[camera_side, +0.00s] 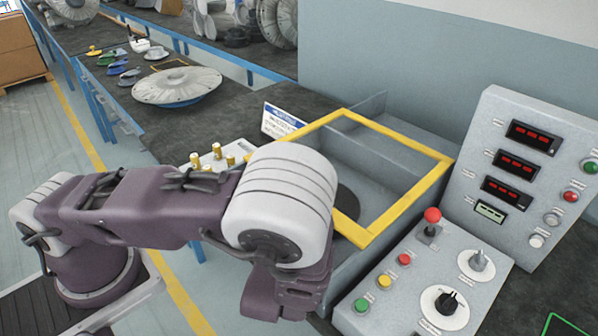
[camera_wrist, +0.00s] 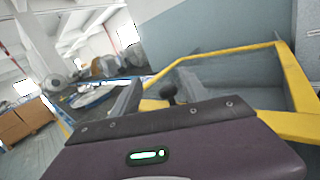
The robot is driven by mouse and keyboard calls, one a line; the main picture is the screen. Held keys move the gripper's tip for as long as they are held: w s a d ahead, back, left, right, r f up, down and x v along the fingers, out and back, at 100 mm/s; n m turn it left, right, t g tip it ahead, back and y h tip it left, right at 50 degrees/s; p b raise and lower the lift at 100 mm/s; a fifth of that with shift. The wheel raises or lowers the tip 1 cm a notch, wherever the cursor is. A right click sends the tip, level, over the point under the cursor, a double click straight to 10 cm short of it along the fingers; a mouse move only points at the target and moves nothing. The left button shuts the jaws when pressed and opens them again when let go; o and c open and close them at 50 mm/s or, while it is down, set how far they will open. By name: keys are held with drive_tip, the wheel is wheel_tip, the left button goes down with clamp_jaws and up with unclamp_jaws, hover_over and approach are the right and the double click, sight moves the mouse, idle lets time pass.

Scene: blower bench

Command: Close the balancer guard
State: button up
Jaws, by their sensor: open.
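The balancer guard (camera_side: 408,207) is a yellow rectangular frame around a see-through pane, over a grey box-like bay. It slopes in the side view; I cannot tell its exact opening angle. Its yellow bars also show in the wrist view (camera_wrist: 292,72), at the right and across the back. My gripper (camera_wrist: 156,82) is open, with two grey fingers apart beyond the dark bolted bar. A dark rounded knob shows between them; I cannot tell what it belongs to. In the side view my wrist hides the fingers and the guard's near left part. Contact with the guard cannot be made out.
A sloped control panel (camera_side: 400,290) with buttons, dials and a red-topped lever stands close at right. A display console (camera_side: 522,170) rises behind it. Several yellow-topped cylinders (camera_side: 213,155) and a blue-and-white sign (camera_side: 281,121) are left of the guard. A finned rotor (camera_side: 177,87) lies farther back.

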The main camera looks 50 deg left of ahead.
drive_tip(key=shift+n+g, duration=0.6)
drive_tip(key=shift+n, duration=0.3)
drive_tip(key=w+a+f, duration=0.1)
drive_tip(key=w, duration=0.1)
drive_tip(key=w+a, duration=0.1)
drive_tip(key=w, duration=0.1)
drive_tip(key=w+a+f, duration=0.1)
drive_tip(key=w+a, duration=0.1)
drive_tip(key=shift+f, duration=0.3)
drive_tip(key=shift+c, duration=0.4)
clamp_jaws()
